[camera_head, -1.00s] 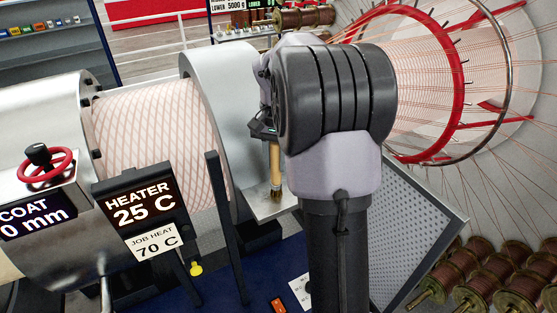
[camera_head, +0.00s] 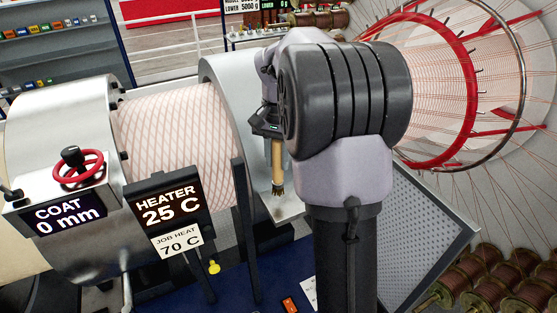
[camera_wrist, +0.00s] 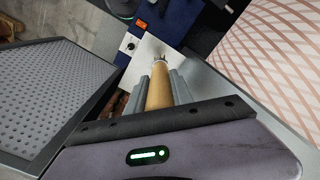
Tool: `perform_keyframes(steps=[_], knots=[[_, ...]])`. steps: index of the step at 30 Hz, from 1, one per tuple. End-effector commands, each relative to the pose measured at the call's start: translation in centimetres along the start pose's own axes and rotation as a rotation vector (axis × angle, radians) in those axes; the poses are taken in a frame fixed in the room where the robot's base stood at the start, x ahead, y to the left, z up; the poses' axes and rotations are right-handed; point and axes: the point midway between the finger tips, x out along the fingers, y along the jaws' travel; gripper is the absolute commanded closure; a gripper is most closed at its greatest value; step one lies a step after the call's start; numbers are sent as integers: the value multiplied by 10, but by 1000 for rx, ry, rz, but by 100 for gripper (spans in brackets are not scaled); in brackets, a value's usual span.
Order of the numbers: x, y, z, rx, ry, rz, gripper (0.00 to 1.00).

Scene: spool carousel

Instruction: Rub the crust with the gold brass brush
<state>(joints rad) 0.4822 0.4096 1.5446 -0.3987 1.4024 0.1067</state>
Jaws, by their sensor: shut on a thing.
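The brush has a tan wooden handle (camera_head: 277,158) and hangs upright below my gripper (camera_head: 268,128), bristles down, in the head view. In the wrist view, the two grey fingers of my gripper (camera_wrist: 162,92) are shut on the brush handle (camera_wrist: 160,84). The dark bristle end is small, so I cannot make out its gold brass colour. It shows over a small bright metal plate (camera_head: 288,207); I cannot tell whether it touches it. I cannot make out the crust in either view.
A grey ring housing (camera_head: 222,80) and the braided pink-white roll (camera_head: 175,135) stand left of the brush. The heater sign (camera_head: 168,203) and a red handwheel (camera_head: 78,167) are at the left. A perforated panel (camera_head: 425,215) and red hoop (camera_head: 470,100) are at the right.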

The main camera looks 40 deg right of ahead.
Motion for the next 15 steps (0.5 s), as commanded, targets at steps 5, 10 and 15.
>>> perform_keyframes(steps=[5, 10, 15], knots=[[-20, -2, 3, -2, 1, 0, 100], [-33, -3, 5, -4, 0, 0, 100], [-36, -4, 6, -4, 0, 0, 100]])
